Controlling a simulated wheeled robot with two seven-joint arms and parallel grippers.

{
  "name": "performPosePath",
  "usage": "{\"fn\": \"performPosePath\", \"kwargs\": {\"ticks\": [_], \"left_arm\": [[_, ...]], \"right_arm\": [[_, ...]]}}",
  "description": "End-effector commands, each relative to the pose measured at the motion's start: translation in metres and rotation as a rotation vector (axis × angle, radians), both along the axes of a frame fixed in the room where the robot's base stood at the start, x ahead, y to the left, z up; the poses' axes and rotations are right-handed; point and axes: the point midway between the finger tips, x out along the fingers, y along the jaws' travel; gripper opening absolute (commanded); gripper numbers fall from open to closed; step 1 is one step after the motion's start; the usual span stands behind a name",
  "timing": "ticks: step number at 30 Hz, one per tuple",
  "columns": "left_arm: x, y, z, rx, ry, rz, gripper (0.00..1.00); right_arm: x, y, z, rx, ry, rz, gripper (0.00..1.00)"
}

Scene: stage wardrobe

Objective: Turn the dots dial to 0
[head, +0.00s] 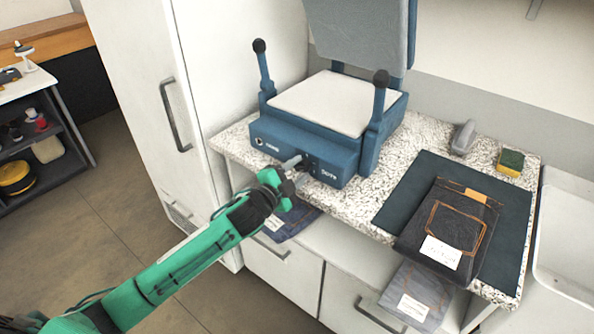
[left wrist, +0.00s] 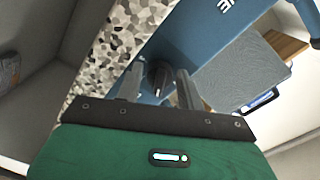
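A blue press (head: 310,150) with a white bed stands on the speckled counter. Its front panel has a small round part (head: 260,141) at the left and white lettering (head: 328,174) at the right, too small to read surely. My left gripper (head: 297,169) is at the panel, just left of that lettering. In the left wrist view, a dark dial (left wrist: 158,78) on the blue panel sits between the two fingers of my left gripper (left wrist: 159,88), with gaps showing beside it, so the gripper looks open. The dial's mark and setting cannot be read. My right gripper is out of view.
Folded dark jeans (head: 450,225) lie on a dark mat (head: 405,190) at the right. A sponge (head: 510,162) lies behind. A white cabinet (head: 150,90) stands left.

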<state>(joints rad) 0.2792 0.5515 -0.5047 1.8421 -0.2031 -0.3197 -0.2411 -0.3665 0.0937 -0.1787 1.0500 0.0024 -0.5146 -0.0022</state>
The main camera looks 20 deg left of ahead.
Motion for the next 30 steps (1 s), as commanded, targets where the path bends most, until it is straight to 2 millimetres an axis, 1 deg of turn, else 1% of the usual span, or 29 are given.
{"fn": "performPosePath", "kwargs": {"ticks": [4, 5, 9, 10, 19, 20, 22, 23, 30], "left_arm": [[0.000, 0.000, 0.000, 0.000, 0.000, 0.000, 0.38], [0.000, 0.000, 0.000, 0.000, 0.000, 0.000, 0.36], [0.000, 0.000, 0.000, 0.000, 0.000, 0.000, 0.09], [0.000, 0.000, 0.000, 0.000, 0.000, 0.000, 0.07], [0.000, 0.000, 0.000, -0.030, 0.012, 0.000, 0.07], [0.000, 0.000, 0.000, -0.039, 0.016, 0.000, 0.07], [-0.001, 0.000, 0.000, -0.068, 0.026, 0.000, 0.07], [0.000, 0.000, 0.000, -0.084, 0.032, 0.000, 0.07], [-0.001, -0.001, 0.001, -0.258, 0.095, 0.001, 0.07]], "right_arm": [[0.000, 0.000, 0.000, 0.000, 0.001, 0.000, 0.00], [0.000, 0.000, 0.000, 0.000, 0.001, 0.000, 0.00], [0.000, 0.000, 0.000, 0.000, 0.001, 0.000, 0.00], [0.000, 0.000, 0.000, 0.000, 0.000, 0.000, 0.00], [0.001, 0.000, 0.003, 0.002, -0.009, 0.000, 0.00], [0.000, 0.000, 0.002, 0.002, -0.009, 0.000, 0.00], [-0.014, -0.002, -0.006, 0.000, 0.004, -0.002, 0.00], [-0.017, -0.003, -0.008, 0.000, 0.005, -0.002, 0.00], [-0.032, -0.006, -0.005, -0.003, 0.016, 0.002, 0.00]]}}
